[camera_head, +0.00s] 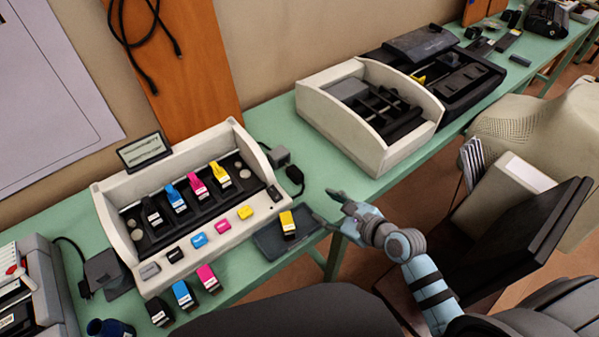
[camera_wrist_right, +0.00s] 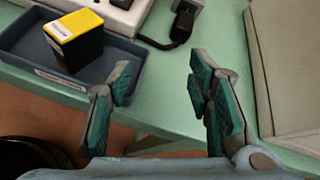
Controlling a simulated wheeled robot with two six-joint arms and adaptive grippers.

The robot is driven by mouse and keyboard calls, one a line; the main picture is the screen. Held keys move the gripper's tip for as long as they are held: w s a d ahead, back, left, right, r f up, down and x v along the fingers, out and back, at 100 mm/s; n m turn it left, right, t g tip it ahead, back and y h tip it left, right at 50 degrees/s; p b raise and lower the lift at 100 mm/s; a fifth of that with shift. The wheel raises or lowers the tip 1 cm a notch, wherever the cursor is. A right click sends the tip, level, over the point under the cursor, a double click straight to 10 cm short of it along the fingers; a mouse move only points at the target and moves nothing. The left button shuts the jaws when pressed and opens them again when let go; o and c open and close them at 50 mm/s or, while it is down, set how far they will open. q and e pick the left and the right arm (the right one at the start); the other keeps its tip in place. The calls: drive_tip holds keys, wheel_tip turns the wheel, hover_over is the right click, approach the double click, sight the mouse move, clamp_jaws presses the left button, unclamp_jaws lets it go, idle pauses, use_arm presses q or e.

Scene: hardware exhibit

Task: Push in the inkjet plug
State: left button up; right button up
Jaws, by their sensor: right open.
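A black plug with a dark cable (camera_head: 295,174) sits by a small grey box (camera_head: 279,156) at the right end of the cream inkjet unit (camera_head: 118,222). In the right wrist view, the black plug (camera_wrist_right: 184,20) is at the top, with its cable curving left over the green table. I cannot tell how far it is seated. My right gripper (camera_head: 334,206) is open and empty, in front of and right of the plug, apart from it. In the right wrist view, the gripper's fingers (camera_wrist_right: 160,78) are spread over the table's front edge. My left gripper is not in view.
A dark tray (camera_head: 266,243) holding a yellow-topped cartridge (camera_head: 287,224) lies left of my right gripper. Several coloured cartridges stand in and before the inkjet unit. A second cream unit (camera_head: 385,160) stands farther right.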

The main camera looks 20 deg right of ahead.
sight(299, 174)
drive_tip(key=w+m, duration=0.1)
drive_tip(key=w+d+m+t, duration=0.1)
drive_tip(key=m, duration=0.1)
drive_tip(key=w+m, duration=0.1)
drive_tip(key=m, duration=0.1)
drive_tip(key=shift+w+d+r, duration=0.15)
drive_tip(key=shift+w+r, duration=0.2)
drive_tip(key=b+x, duration=0.5)
drive_tip(key=x, duration=0.7)
drive_tip(key=shift+w+f+b, duration=0.1)
drive_tip(key=shift+w+b, duration=0.1)
drive_tip(key=shift+b, duration=0.1)
drive_tip(key=shift+w+f, duration=0.1)
drive_tip(key=shift+w, duration=0.4)
drive_tip(key=shift+a, duration=0.25)
clamp_jaws()
